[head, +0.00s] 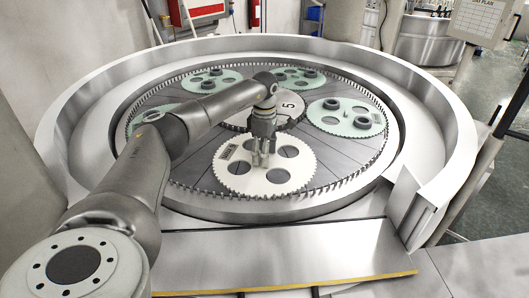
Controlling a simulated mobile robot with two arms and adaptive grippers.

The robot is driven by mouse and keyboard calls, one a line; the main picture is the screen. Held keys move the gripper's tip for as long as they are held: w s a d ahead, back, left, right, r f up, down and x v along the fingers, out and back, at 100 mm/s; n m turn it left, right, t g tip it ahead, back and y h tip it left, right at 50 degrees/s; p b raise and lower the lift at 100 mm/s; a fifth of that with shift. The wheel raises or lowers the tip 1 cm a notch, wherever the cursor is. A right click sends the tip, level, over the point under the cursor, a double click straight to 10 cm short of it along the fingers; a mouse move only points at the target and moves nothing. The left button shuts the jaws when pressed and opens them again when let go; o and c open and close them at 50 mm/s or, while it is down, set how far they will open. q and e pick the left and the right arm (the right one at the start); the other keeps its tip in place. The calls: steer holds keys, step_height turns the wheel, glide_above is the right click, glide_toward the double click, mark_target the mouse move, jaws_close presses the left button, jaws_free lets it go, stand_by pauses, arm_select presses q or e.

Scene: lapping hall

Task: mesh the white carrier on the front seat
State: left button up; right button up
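The white carrier (244,179), a toothed disc with round holes and a dark label, lies at the front of the round lapping plate (203,160), in the seat area nearest me. It looks roughly level; whether its teeth mesh with the outer ring of pins (330,186) or the centre gear (292,119) is too small to tell. My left gripper (261,164) points down over the carrier's middle, its fingertips at or just above the surface. The fingers hide what is between them, so I cannot tell whether they grip anything. My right gripper is out of view.
Several pale green carriers, such as the right one (340,126), sit around the centre gear with dark ring-shaped parts on them. A high metal rim (440,120) surrounds the plate. A bare metal shelf (290,257) is in front. A wall chart (478,20) hangs at back right.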

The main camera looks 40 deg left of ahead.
arm_select(q)
steer(key=shift+r, duration=0.15)
steer(key=shift+w+r, duration=0.1)
steer(key=shift+r, duration=0.15)
step_height(320, 180, up, 11)
steer(key=b, duration=0.4)
steer(key=shift+r, duration=0.2)
steer(key=shift+f, duration=0.1)
